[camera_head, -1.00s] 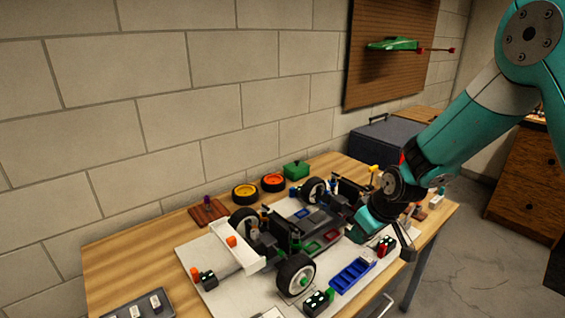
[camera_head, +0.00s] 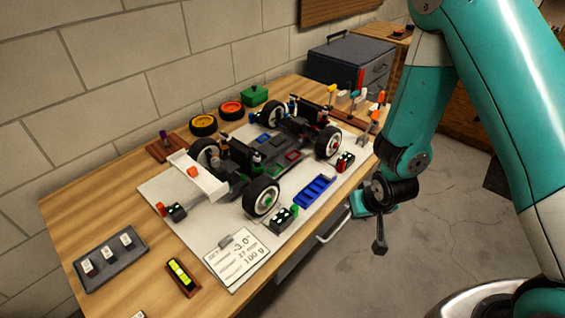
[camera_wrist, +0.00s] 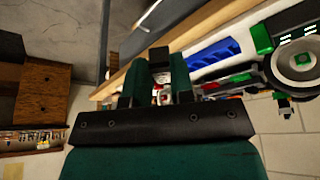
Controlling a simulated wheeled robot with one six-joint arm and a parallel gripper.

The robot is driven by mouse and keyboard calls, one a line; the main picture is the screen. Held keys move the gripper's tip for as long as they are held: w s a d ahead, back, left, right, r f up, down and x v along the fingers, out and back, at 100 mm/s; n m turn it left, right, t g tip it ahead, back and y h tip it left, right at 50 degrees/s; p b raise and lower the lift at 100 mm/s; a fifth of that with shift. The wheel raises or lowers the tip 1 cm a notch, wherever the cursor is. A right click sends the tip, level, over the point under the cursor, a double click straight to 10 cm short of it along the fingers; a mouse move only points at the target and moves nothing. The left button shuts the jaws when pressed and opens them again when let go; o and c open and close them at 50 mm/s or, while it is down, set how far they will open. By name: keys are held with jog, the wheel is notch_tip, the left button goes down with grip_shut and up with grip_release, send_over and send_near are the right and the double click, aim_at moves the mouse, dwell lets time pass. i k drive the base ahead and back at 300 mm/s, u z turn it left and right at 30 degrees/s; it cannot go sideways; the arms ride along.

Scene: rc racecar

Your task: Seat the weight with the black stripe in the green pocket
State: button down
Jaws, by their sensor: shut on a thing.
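The RC car chassis (camera_head: 262,160) stands on a white mat. On its deck are a green-outlined pocket (camera_head: 276,170), a red-outlined pocket (camera_head: 293,155) and a blue-outlined pocket (camera_head: 263,138). My gripper (camera_head: 358,204) hangs off the table's front right edge, apart from the car. In the wrist view my gripper (camera_wrist: 158,75) is shut on a small dark block (camera_wrist: 158,56) at its fingertips. I cannot make out a stripe on it. A grey tray (camera_head: 98,277) at the front left holds several small white-topped weights (camera_head: 108,252); their stripes are too small to tell.
A blue divided bin (camera_head: 314,190) and black dotted blocks (camera_head: 283,218) lie on the mat by the car. A note card (camera_head: 237,254) and a yellow level (camera_head: 181,273) are at the front. Upright tools (camera_head: 372,118) stand at the right end. Floor beyond the edge is clear.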

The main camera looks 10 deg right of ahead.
aim_at(274, 171)
jog(key=z, duration=2.2)
jog(key=i, duration=2.15)
jog(key=u, duration=3.85)
jog(key=i, duration=1)
